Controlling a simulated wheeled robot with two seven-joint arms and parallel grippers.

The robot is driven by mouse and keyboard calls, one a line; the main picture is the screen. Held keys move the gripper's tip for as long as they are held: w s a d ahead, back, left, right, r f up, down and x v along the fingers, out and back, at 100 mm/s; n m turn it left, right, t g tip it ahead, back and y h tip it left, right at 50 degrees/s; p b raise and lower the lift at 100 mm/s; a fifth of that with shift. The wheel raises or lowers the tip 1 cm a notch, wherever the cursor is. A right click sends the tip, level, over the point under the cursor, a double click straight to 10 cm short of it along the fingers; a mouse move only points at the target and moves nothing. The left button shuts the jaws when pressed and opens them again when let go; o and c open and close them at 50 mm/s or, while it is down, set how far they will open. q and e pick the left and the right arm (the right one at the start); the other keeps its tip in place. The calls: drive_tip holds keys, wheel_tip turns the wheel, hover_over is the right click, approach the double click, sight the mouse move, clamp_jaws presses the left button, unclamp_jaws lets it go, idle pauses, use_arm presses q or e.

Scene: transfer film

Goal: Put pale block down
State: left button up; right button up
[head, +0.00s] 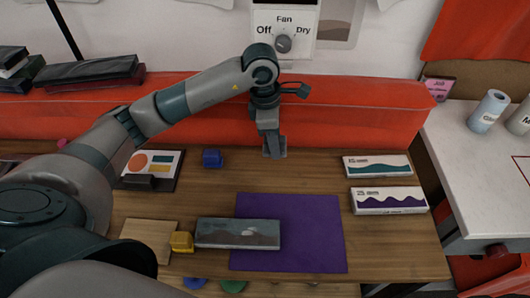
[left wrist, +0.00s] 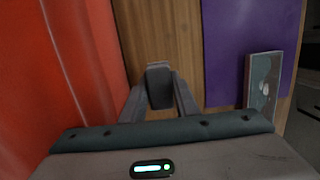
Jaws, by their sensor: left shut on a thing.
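My left gripper (head: 272,136) points down over the back of the wooden table, close to the red back panel. It is shut on a small grey block (left wrist: 158,86), the palest block-like thing I can match to the task. In the left wrist view the block sits between the two fingertips. In the head view the block (head: 275,150) is at the lower end of the fingers, at or just above the tabletop; I cannot tell if it touches. My right gripper is not in view.
A purple mat (head: 300,215) lies in front, with a grey picture panel (head: 237,234) overlapping its left side. A blue block (head: 212,158) stands left of the gripper. A yellow block (head: 181,242) is by a wooden board (head: 146,238). Two boxes (head: 377,166) (head: 388,201) lie right.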

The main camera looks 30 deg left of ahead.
sight(265, 150)
use_arm(q)
drive_tip(key=shift+s+a+f+p, duration=0.15)
drive_tip(key=shift+s+a+f, duration=0.25)
drive_tip(key=shift+a, duration=0.2)
drive_tip(key=shift+s+a+f+p, duration=0.15)
drive_tip(key=shift+s+a+f, duration=0.25)
drive_tip(key=shift+a, duration=0.15)
drive_tip(key=shift+w, duration=0.1)
drive_tip(key=shift+f, duration=0.1)
drive_tip(key=shift+f+p, duration=0.95)
drive_tip(key=shift+f, duration=0.95)
